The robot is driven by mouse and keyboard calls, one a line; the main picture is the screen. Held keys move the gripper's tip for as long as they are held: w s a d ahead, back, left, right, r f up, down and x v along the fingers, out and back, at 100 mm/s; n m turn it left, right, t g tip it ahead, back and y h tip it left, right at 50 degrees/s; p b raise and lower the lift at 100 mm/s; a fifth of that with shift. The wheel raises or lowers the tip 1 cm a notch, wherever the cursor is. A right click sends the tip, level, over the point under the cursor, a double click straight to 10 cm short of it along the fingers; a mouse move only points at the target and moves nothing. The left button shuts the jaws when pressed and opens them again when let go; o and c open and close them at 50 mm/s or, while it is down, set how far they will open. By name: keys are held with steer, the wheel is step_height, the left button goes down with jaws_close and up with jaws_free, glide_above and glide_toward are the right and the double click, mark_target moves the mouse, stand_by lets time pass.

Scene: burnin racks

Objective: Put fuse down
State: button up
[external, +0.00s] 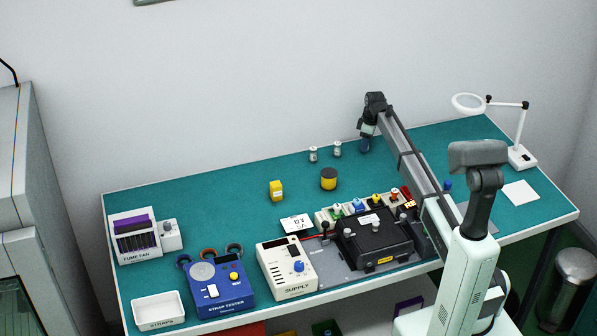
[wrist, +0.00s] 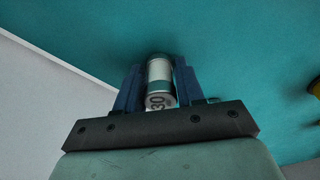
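A fuse (wrist: 160,76), a small white and silver cylinder marked "30", sits between the two blue fingers of my gripper (wrist: 159,78) in the wrist view. The fingers lie close along both its sides, and my gripper looks shut on it. In the external view my gripper (external: 365,145) points down at the back of the teal mat, near the wall. The fuse is hidden there by the fingers. A dark shadow lies at the fuse's far end, so it is close to the mat; I cannot tell whether it touches.
Two similar small cylinders (external: 313,154) (external: 337,149) stand on the mat left of my gripper. A black fixture (external: 372,242) stands below my arm. The back left mat is clear.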

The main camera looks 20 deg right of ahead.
steer(key=o, duration=0.3)
step_height(320, 180, up, 12)
steer(key=d, duration=0.1)
steer(key=shift+s, duration=0.4)
steer(key=shift+d+r, duration=0.1)
stand_by(0.3)
